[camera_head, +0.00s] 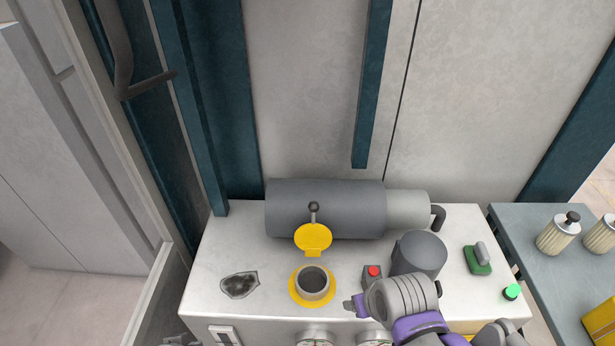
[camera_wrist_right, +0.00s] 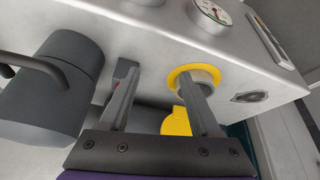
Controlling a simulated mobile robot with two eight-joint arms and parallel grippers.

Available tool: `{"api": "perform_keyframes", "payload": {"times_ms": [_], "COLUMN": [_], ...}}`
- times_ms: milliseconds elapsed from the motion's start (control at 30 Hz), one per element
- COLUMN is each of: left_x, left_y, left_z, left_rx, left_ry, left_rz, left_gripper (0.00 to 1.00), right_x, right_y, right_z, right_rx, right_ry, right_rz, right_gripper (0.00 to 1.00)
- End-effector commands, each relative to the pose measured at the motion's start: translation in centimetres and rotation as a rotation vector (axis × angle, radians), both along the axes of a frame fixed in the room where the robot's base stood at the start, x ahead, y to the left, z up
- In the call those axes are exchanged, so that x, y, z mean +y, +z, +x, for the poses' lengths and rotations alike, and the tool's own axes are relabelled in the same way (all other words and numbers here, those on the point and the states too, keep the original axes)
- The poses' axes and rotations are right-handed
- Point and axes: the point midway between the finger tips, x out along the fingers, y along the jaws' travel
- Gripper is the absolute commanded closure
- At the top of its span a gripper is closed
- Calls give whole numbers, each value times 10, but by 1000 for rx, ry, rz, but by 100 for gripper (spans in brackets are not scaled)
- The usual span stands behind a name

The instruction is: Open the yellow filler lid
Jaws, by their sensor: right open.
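The yellow filler lid (camera_head: 313,238) stands swung back behind the filler neck (camera_head: 312,283), which has a yellow collar and an uncovered dark opening. A small dark knob shows at the lid's upper edge. In the right wrist view the lid (camera_wrist_right: 176,123) is partly hidden behind one finger, and the yellow collar (camera_wrist_right: 178,77) shows beyond that finger's tip. My right gripper (camera_head: 354,306) is to the right of the neck, near the cabinet's front edge. Its jaws (camera_wrist_right: 157,80) are open, with nothing seen held between them. My left gripper is not in view.
A grey motor cylinder (camera_head: 325,207) lies behind the lid. A red button box (camera_head: 372,273) and grey upright cylinder (camera_head: 420,252) stand close to my right gripper. A green-based handle (camera_head: 478,260) and green button (camera_head: 512,291) are farther right. A dark patch (camera_head: 239,285) lies left of the neck.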

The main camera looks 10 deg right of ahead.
Motion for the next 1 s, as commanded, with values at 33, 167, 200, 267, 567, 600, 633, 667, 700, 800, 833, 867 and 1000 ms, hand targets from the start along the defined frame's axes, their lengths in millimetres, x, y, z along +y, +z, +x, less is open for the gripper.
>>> {"api": "perform_keyframes", "payload": {"times_ms": [33, 167, 200, 267, 567, 600, 633, 667, 700, 800, 833, 867, 1000], "left_x": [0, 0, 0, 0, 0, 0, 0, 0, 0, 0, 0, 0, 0], "left_y": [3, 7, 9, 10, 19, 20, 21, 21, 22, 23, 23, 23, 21], "left_z": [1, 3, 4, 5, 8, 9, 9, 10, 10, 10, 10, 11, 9], "left_rx": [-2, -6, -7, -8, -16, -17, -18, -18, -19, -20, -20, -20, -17], "left_ry": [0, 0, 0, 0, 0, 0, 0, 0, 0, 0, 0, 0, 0], "left_rz": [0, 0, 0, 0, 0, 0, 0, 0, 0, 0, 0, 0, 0], "left_gripper": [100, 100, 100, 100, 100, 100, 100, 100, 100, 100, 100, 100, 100], "right_x": [3, 10, 13, 17, 38, 41, 43, 44, 46, 49, 50, 50, 52], "right_y": [23, 76, 91, 112, 189, 195, 199, 202, 206, 211, 212, 213, 207], "right_z": [20, 67, 81, 101, 184, 191, 196, 199, 204, 211, 212, 213, 213], "right_rx": [27, 119, 147, 190, 380, 400, 413, 425, 440, 467, 471, 475, 483], "right_ry": [35, 152, 190, 249, 549, 584, 609, 632, 658, 708, 718, 726, 741], "right_rz": [-7, -30, -34, -39, -37, -33, -30, -27, -23, -16, -14, -13, -10], "right_gripper": [36, 36, 36, 36, 36, 36, 36, 36, 36, 36, 36, 36, 36]}}
